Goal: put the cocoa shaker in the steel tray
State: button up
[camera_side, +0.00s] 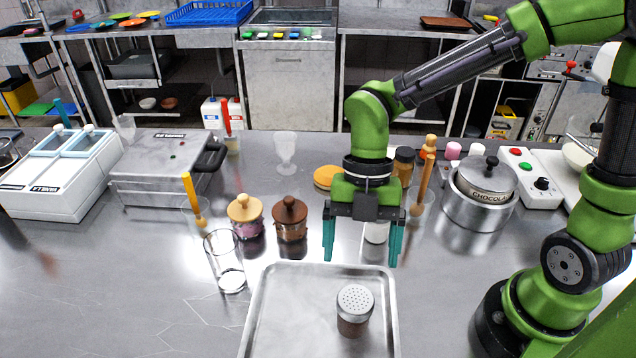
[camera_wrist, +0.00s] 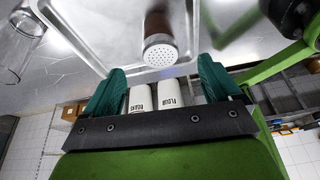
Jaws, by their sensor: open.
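The cocoa shaker (camera_side: 354,311), a small jar with brown contents and a perforated metal lid, stands upright inside the steel tray (camera_side: 285,318), toward its right side. In the wrist view the shaker's holed lid (camera_wrist: 160,53) shows just beyond the fingertips, with the tray (camera_wrist: 95,28) around it. My gripper (camera_side: 361,262) is open and empty, with its green fingers pointing down near the tray's back edge. It is apart from the shaker, behind and above it. The wrist view also shows the open fingers (camera_wrist: 163,82).
A clear glass (camera_side: 226,262) stands left of the tray. Two lidded jars (camera_side: 244,217) (camera_side: 290,219) stand behind it. A white jar (camera_side: 376,232) is partly hidden behind my gripper. A chocolate pot (camera_side: 480,197) stands at the right. The left front counter is clear.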

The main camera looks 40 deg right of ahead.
jog(key=d+r+m+t, duration=0.5)
jog(key=d+m, duration=0.2)
jog(key=m, duration=0.8)
jog(key=s+d+r+m+t+h, duration=0.1)
jog(key=d+r+m+t, duration=0.4)
jog(key=m, duration=1)
jog(key=d, duration=0.2)
jog(key=shift+d+r, duration=0.3)
jog(key=shift+r, duration=0.1)
jog(key=shift+o, duration=0.4)
